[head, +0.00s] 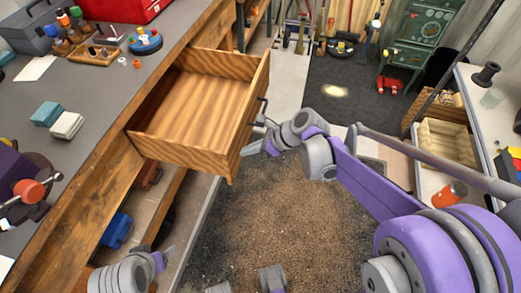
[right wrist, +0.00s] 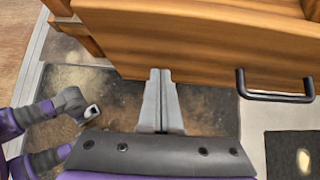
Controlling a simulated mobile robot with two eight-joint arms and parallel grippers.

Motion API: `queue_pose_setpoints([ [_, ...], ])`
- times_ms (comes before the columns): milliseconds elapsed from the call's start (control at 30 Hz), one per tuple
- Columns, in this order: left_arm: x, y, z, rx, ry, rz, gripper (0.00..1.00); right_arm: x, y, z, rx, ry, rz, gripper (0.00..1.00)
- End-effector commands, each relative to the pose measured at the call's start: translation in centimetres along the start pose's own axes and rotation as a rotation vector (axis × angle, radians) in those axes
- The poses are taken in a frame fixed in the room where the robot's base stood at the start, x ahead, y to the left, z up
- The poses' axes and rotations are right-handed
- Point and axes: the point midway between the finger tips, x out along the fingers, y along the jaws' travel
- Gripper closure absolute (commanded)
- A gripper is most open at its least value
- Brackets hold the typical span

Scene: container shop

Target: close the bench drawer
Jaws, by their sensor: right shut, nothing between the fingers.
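The bench drawer (head: 195,110) is pulled well out of the wooden bench and looks empty in the head view. Its front panel (right wrist: 210,45) fills the top of the right wrist view, with a dark bar handle (right wrist: 275,97) at the right. My right gripper (head: 246,150) is shut and empty, at the outer side of the drawer front, below and left of the handle in the head view. In the right wrist view its closed fingertips (right wrist: 160,73) reach the panel's lower edge; I cannot tell whether they touch. My left gripper (head: 166,254) is low beside the bench; its jaw state is unclear.
The grey bench top (head: 100,85) holds a vise (head: 28,190), sponge-like blocks (head: 67,124) and a red toolbox (head: 115,8). A side table (head: 480,110) with a wooden crate (head: 445,145) stands at the right. The speckled floor mat (head: 270,220) between them is mostly clear.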

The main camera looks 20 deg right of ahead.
Motion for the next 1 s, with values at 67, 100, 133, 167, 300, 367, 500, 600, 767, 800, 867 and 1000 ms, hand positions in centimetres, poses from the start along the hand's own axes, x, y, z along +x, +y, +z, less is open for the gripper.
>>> queue_pose_setpoints([
  [67, 0.0, 0.0, 0.0, 0.0, 0.0, 0.0, 0.23, 0.3, 0.0, 0.3, -0.001, 0.0, 0.001, 1.0],
  [100, 0.0, 0.0, 0.0, 0.0, 0.0, 0.0, 0.23, 0.4, 0.0, 0.4, 0.0, 0.0, 0.001, 1.0],
  [133, 0.0, 0.0, 0.0, 0.0, 0.0, 0.0, 0.23, 0.4, 0.0, 0.4, 0.0, 0.0, 0.001, 1.0],
  [167, 0.0, 0.0, 0.0, 0.0, 0.0, 0.0, 0.23, 0.4, 0.0, 0.4, 0.0, 0.0, 0.001, 1.0],
  [300, 0.0, 0.0, 0.0, 0.0, 0.0, 0.0, 0.23, 0.4, 0.0, 0.4, 0.0, 0.001, 0.0, 1.0],
  [367, 0.0, 0.0, 0.0, 0.0, 0.0, 0.0, 0.23, 0.4, 0.0, 0.4, 0.0, 0.001, 0.0, 1.0],
  [500, 0.0, 0.0, 0.0, 0.0, 0.0, 0.0, 0.23, 0.5, 0.0, 0.5, 0.0, 0.001, 0.001, 1.0],
  [600, 0.1, 0.0, 0.0, 0.0, 0.0, 0.0, 0.23, 1.0, 0.0, 0.9, -0.001, 0.001, 0.001, 1.0],
  [767, 0.2, 0.0, 0.1, 0.0, -0.001, 0.0, 0.23, 2.8, 0.1, 2.8, -0.004, -0.001, 0.004, 1.0],
  [800, 0.3, 0.0, 0.1, 0.0, -0.001, 0.0, 0.23, 3.5, 0.1, 3.5, -0.004, -0.001, 0.005, 1.0],
  [867, 0.4, 0.0, 0.2, 0.0, -0.001, 0.0, 0.23, 4.7, 0.1, 4.6, -0.005, -0.001, 0.005, 1.0],
  [1000, 0.6, 0.0, 0.3, 0.0, -0.002, 0.0, 0.23, 8.0, 0.2, 7.9, -0.006, -0.001, 0.006, 1.0],
])
